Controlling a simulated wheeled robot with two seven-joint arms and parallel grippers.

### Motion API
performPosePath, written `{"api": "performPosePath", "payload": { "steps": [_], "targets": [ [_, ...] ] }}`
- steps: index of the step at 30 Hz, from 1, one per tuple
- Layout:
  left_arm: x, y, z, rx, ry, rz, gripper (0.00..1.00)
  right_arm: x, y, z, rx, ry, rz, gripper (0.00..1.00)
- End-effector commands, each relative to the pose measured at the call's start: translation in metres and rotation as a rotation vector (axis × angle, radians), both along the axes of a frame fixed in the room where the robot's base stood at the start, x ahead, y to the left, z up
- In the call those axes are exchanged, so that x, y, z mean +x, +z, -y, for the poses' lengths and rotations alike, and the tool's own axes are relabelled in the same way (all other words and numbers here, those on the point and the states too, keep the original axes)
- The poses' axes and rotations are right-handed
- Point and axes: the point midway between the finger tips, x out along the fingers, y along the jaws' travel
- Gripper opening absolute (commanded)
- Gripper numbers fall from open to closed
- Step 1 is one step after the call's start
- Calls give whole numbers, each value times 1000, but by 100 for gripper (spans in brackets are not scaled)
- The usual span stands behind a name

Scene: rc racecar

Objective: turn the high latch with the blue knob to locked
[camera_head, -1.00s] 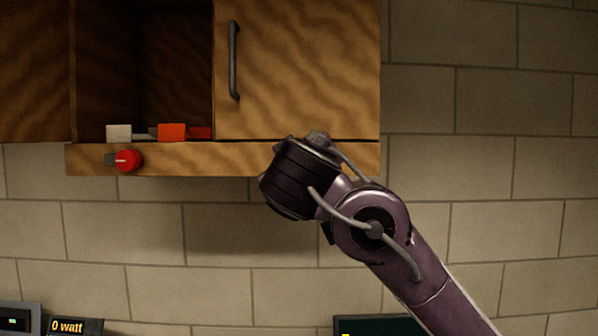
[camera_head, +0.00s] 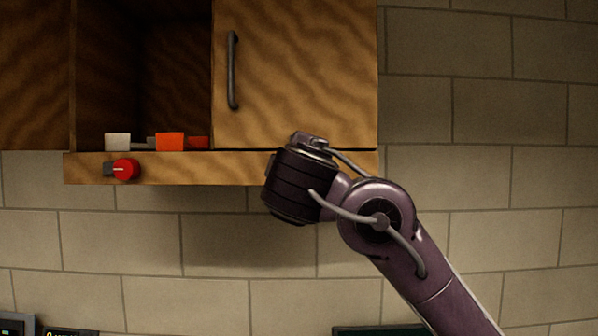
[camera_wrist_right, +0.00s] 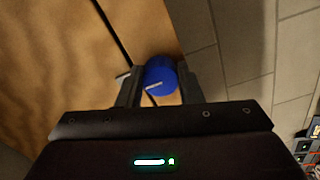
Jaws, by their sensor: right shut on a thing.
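The blue knob (camera_wrist_right: 160,77) shows in the right wrist view, in front of the wooden cabinet, with a pale line marked on its face. My right gripper (camera_wrist_right: 158,88) is shut on it, one dark finger on each side. In the head view my right wrist (camera_head: 300,180) covers the right part of the cabinet's lower rail, so the blue knob and the fingertips are hidden there. A red knob (camera_head: 125,169) with a grey piece beside it sits at the left of the same rail. My left gripper is in neither view.
The wooden cabinet has a closed door (camera_head: 290,70) with a dark vertical handle (camera_head: 232,70). Left of it is an open compartment holding a white block (camera_head: 118,142) and an orange block (camera_head: 170,141). The brick wall (camera_head: 480,110) to the right is clear.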

Motion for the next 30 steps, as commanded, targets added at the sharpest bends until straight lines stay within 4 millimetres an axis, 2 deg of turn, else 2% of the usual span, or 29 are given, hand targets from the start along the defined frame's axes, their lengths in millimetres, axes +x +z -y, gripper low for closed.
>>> {"api": "performPosePath", "payload": {
  "steps": [14,15,20,30],
  "targets": [
    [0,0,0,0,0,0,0,0,-1,-1,-19,1,-1,10],
    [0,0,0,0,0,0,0,0,-1,-1,-19,1,-1,34],
    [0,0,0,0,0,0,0,0,-1,-1,-17,1,-1,55],
    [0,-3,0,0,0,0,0,-5,-1,-1,-14,2,1,55]
  ]
}}
